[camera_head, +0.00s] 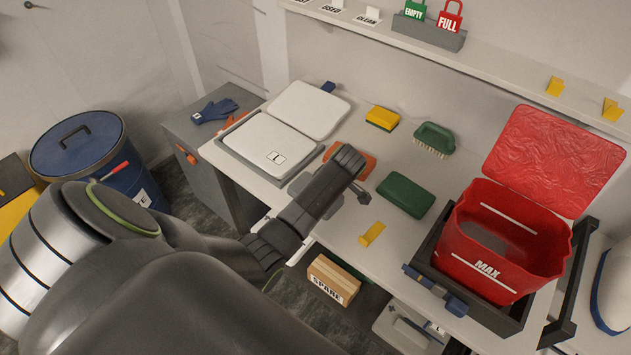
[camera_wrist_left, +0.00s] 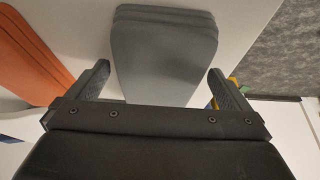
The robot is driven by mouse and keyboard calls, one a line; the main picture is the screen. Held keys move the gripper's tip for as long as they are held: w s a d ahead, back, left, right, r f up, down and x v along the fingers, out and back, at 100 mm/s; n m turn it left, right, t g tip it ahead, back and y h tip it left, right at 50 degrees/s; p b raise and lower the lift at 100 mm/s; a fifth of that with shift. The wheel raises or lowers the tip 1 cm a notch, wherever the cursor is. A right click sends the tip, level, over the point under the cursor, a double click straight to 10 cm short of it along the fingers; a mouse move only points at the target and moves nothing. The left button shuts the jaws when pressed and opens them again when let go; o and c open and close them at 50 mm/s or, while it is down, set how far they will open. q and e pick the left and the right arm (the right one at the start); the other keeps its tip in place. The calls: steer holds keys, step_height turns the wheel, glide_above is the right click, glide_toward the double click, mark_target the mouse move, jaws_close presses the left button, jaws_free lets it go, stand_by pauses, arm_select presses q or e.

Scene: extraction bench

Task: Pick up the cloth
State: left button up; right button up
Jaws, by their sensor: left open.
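A grey folded cloth (camera_head: 299,185) lies on the bench, mostly hidden under my left arm in the head view. In the left wrist view the grey cloth (camera_wrist_left: 165,45) shows between the two fingers, with rounded, layered folds. An orange folded cloth (camera_head: 363,166) lies just behind it; it also shows at the left of the left wrist view (camera_wrist_left: 30,55). My left gripper (camera_wrist_left: 158,72) is open over the grey cloth, with one finger on each side. Whether the fingers touch it I cannot tell. In the head view the gripper (camera_head: 335,188) is partly hidden by its own body. My right gripper is not in view.
A white-lidded box (camera_head: 268,145) stands left of the cloths. A yellow sponge (camera_head: 382,118), green brush (camera_head: 434,138), green pad (camera_head: 405,195) and yellow clip (camera_head: 371,233) lie to the right. A red bin (camera_head: 505,240) stands further right. The bench's front edge is close.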

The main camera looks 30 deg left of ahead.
arm_select(q)
steer(key=c, duration=1)
steer(key=shift+r, duration=0.15)
step_height(320, 180, up, 10)
steer(key=shift+f+b, duration=0.1)
steer(key=shift+b, duration=0.25)
